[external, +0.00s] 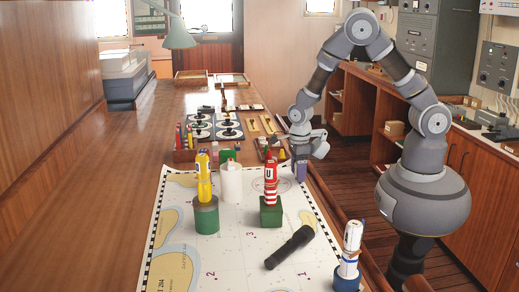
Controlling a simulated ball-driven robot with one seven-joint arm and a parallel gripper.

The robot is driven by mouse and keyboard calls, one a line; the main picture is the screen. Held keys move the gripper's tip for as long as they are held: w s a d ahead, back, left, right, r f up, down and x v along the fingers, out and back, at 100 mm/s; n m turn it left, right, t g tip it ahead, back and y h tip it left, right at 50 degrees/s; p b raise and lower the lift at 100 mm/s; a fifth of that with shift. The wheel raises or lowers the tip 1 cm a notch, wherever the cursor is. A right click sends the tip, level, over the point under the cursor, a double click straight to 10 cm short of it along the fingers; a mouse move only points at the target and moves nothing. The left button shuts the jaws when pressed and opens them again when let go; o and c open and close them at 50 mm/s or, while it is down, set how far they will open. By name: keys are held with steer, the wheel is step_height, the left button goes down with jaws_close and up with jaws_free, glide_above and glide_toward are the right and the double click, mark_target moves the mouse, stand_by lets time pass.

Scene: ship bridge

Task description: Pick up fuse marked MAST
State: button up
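No marking MAST can be read in the external view, so I cannot tell which thing is the fuse. Small dark and yellow pieces (270,142) lie at the table's right side, just left of my gripper, too small to identify. My gripper (301,178) points down at the right edge of the chart (238,258). A small purple-blue shape shows at its tip; I cannot tell whether it is a finger or a held thing. Whether the fingers are open or shut is not clear.
A yellow figure stands on a green cylinder (206,217), a red-striped one on a green block (270,213). A white cylinder (231,184), a black flashlight (290,247) and a white-blue figure (351,240) stand or lie nearby. Black round pieces (200,128) sit farther back.

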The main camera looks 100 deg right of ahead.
steer(key=c, duration=1.1)
steer(key=shift+r, duration=0.1)
